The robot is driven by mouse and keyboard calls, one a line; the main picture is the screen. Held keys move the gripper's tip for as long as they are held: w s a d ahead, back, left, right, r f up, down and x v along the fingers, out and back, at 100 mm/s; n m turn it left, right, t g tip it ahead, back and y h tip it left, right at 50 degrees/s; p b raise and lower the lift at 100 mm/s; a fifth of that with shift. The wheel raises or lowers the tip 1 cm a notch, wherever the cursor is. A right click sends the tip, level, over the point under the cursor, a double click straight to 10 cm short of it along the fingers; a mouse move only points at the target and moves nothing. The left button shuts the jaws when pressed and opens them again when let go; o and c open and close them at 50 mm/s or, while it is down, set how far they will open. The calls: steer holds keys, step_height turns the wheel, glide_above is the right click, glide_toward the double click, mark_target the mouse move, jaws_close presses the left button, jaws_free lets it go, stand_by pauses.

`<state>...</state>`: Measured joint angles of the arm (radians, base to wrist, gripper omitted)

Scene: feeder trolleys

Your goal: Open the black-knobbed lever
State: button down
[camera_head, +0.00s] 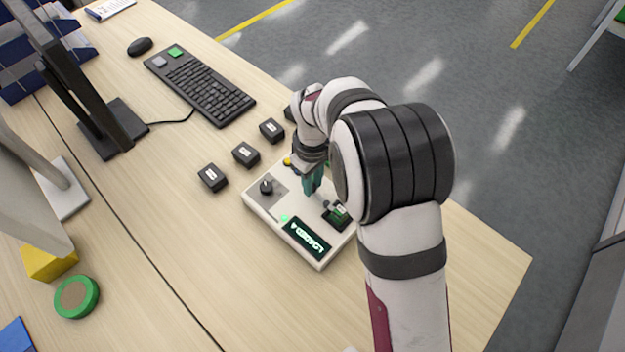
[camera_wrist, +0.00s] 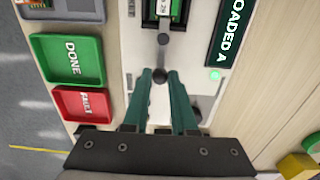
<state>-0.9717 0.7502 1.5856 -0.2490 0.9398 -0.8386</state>
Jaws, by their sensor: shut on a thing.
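The lever's black knob (camera_wrist: 160,76) sits between the two teal fingertips of my gripper (camera_wrist: 160,80) in the wrist view; the gripper is shut on it. A thin grey stem (camera_wrist: 163,42) runs from the knob toward a socket holding a green labelled part (camera_wrist: 163,8). In the head view, my gripper (camera_head: 314,190) points down over the white tester box (camera_head: 262,212), beside the socket (camera_head: 338,216). My arm and fingers hide much of the lever there. The box's display (camera_head: 306,239) reads "LOADED A", and a green light (camera_head: 284,218) is lit beside it.
A dark rotary knob (camera_head: 266,187) stands on the box's left. Several small black blocks (camera_head: 213,177) lie behind the box, with a keyboard (camera_head: 205,88) farther back. A green DONE tray (camera_wrist: 68,58) and a red FAULT tray (camera_wrist: 84,104) lie beside the box.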

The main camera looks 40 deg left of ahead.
steer(key=shift+w, duration=0.1)
steer(key=m, duration=0.2)
steer(key=w+m, duration=0.1)
steer(key=shift+w+d+m, duration=0.1)
steer(key=shift+m, duration=0.3)
steer(key=m, duration=0.1)
steer(key=w+m, duration=0.1)
steer(key=m, duration=0.1)
steer(key=shift+w+d+m, duration=0.1)
steer(key=shift+d+m, duration=0.2)
steer(key=m, duration=0.1)
steer(key=w+d+m, duration=0.1)
steer(key=m, duration=0.1)
steer(key=shift+w+d+m, duration=0.1)
steer(key=shift+d+m, duration=0.15)
steer(key=shift+m, duration=0.6)
steer(key=shift+w+d+m, duration=0.1)
steer(key=shift+d+m, duration=0.1)
steer(key=shift+m, duration=0.65)
steer(key=c, duration=0.7)
jaws_free()
steer(key=shift+r, duration=0.1)
step_height(320, 180, up, 16)
steer(key=shift+f, duration=0.2)
